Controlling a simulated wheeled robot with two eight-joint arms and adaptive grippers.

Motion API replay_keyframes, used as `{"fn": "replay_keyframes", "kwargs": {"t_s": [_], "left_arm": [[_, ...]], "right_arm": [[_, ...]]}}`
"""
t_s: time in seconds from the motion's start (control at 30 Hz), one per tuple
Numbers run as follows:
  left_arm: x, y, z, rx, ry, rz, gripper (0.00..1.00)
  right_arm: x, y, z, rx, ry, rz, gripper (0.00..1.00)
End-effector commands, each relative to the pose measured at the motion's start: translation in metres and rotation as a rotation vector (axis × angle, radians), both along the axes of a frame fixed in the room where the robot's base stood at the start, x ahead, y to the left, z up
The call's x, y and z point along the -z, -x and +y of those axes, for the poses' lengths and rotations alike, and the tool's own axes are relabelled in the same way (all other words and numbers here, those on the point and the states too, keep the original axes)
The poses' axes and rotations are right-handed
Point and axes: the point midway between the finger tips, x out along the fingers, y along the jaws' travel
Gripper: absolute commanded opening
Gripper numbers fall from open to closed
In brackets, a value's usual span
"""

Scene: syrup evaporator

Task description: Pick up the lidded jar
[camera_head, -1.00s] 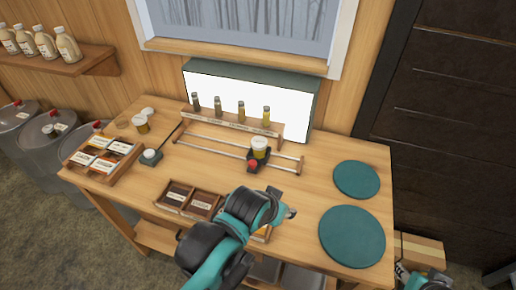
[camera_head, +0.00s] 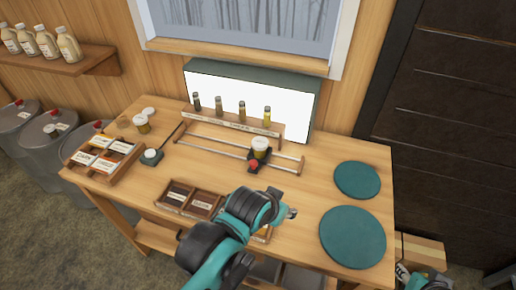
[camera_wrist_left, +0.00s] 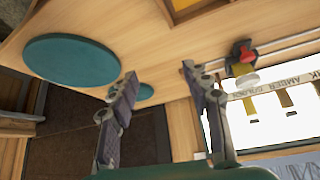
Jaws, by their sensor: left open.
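A small amber jar with a white lid (camera_head: 260,148) stands upright on a dark carriage with a red knob (camera_head: 253,164), on two metal rails. The white lid (camera_wrist_left: 248,83) also shows in the left wrist view, to the right of the fingers. My left gripper (camera_head: 290,212) is over the front of the bench, in front of and a little right of this jar, apart from it. In the left wrist view its two fingers (camera_wrist_left: 160,82) are spread with nothing between them. Part of my right arm shows at the bottom right; its fingers cannot be made out.
Another jar (camera_head: 141,124) stands at the back left. A wooden rack of sample bottles (camera_head: 232,125) stands behind the rails, before a lit panel (camera_head: 250,91). Card tray (camera_head: 104,158) and divided box (camera_head: 190,201) are left. Two flat teal discs (camera_head: 352,237) lie on the right.

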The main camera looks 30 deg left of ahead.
Motion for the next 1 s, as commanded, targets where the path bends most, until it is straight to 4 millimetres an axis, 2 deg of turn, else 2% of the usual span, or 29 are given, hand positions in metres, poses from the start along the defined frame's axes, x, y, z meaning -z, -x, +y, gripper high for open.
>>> {"fn": "replay_keyframes", "kwargs": {"t_s": [0.13, 0.27, 0.4, 0.6, 0.8, 1.0], "left_arm": [[-0.006, -0.005, 0.003, -0.022, 0.008, 0.011, 0.64], [-0.025, -0.022, 0.013, -0.1, 0.039, 0.049, 0.64], [-0.048, -0.052, 0.031, -0.239, 0.089, 0.113, 0.64], [-0.066, -0.098, 0.064, -0.454, 0.156, 0.201, 0.64], [-0.07, -0.143, 0.102, -0.677, 0.214, 0.282, 0.64], [-0.057, -0.184, 0.146, -0.907, 0.262, 0.354, 0.64]], "right_arm": [[-0.003, 0.0, 0.0, 0.0, 0.0, 0.0, 0.4], [-0.012, 0.0, 0.0, 0.0, 0.0, 0.0, 0.4], [-0.026, 0.0, 0.0, 0.0, 0.0, 0.0, 0.4], [-0.043, 0.0, 0.0, 0.0, 0.0, 0.0, 0.4], [-0.061, 0.0, 0.0, 0.0, 0.0, 0.0, 0.4], [-0.078, 0.0, 0.0, 0.0, 0.0, 0.0, 0.4]]}}
